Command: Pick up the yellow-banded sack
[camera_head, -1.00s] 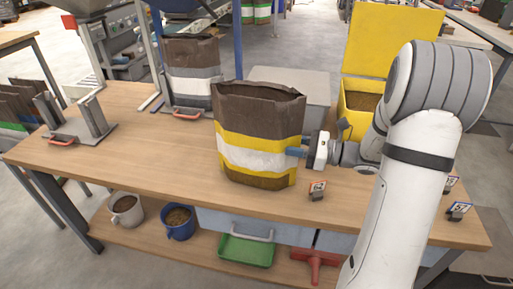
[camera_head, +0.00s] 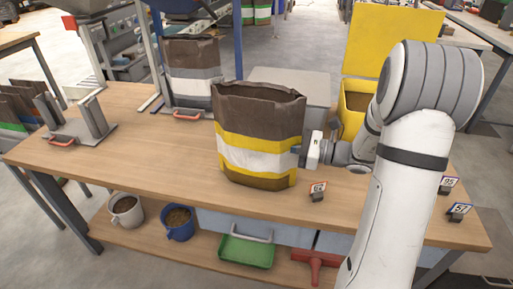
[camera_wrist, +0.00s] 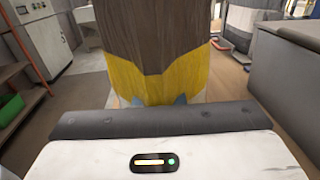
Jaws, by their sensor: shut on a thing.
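The yellow-banded sack (camera_head: 258,115) is brown paper with an open top and a white panel between yellow bands. It stands upright on the wooden workbench (camera_head: 130,165), near its middle. My gripper (camera_head: 298,153) comes from the right and is shut on the sack's right side, at the height of the bands. In the wrist view the sack (camera_wrist: 150,40) fills the upper middle, and the blue fingertips of my gripper (camera_wrist: 159,100) press into its yellow band. The sack's far side is hidden.
A grey-banded sack (camera_head: 192,70) stands behind on the left. A yellow bin (camera_head: 357,105) with a raised lid is behind my arm.

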